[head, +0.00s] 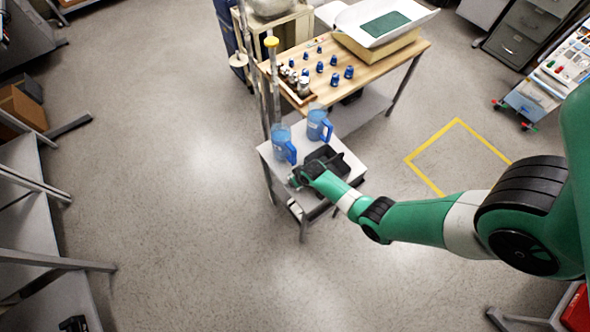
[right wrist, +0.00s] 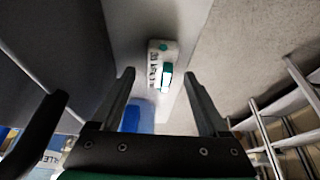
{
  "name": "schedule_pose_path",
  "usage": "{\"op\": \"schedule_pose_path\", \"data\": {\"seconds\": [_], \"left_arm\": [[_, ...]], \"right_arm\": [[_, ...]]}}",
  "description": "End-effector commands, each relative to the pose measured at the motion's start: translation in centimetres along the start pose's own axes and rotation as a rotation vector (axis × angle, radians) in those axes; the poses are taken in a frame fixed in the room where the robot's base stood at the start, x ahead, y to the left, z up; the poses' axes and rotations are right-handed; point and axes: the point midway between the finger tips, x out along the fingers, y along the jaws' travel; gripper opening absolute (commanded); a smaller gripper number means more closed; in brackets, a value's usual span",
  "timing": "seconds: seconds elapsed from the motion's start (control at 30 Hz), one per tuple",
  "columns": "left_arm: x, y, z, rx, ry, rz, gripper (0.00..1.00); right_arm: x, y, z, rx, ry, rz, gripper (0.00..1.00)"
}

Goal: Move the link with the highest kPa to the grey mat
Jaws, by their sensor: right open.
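A small white device with teal parts and dark lettering (right wrist: 155,62) lies on a pale surface in the right wrist view. Its lettering is too small to read, so I cannot tell any kPa value or whether it is a link. My right gripper (right wrist: 159,75) is open, and the device shows between its fingertips; no contact is visible. In the head view my right gripper (head: 325,157) is low over a small white table (head: 345,183), its wrist hiding part of the top. I cannot make out a grey mat. My left gripper is not in view.
Two blue jugs (head: 283,145) (head: 318,123) stand on the small table close to my right gripper. Behind it, a wooden table (head: 372,82) holds several blue-capped weights, a wooden tray (head: 297,92) and a white scale-like pan (head: 350,22). Floor left of the tables is clear.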

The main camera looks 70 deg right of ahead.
Motion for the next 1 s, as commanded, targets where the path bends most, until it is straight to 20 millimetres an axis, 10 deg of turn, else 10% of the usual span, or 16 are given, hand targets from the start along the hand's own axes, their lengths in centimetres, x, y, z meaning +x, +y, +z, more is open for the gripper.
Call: {"op": "schedule_pose_path", "data": {"seconds": [0.27, 0.7, 1.0], "left_arm": [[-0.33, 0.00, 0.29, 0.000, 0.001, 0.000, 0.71], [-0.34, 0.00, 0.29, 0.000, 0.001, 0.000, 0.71], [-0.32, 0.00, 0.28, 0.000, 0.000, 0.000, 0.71]], "right_arm": [[0.79, 0.02, -0.03, 0.000, 0.001, 0.000, 0.78], [0.78, 0.02, -0.01, 0.000, 0.000, 0.000, 0.02], [0.74, 0.02, -0.03, 0.000, 0.000, 0.000, 0.00]]}}
